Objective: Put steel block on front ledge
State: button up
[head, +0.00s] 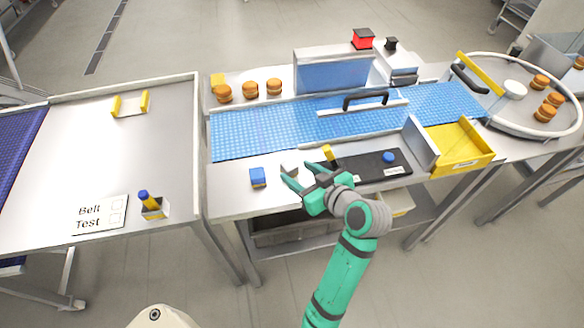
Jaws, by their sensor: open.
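A small pale grey block (289,168), which looks like the steel block, sits on the bare metal front ledge (228,196) of the conveyor table. My gripper (296,173) is open, with its fingertips at the near side of this block. Whether the fingers touch the block or are above it, I cannot tell. The fingers hide a little of the block's near side. A blue block (258,177) stands on the same ledge, left of the grey one.
A black panel (358,168) with a yellow lever (328,153) and a blue button (389,157) lies right of my gripper. A yellow tray (461,148) is beyond it. The blue belt (250,133) runs behind. The ledge's left end is clear.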

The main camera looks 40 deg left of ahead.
jog(key=v, duration=0.7)
jog(key=shift+s, duration=0.1)
dwell(0.4)
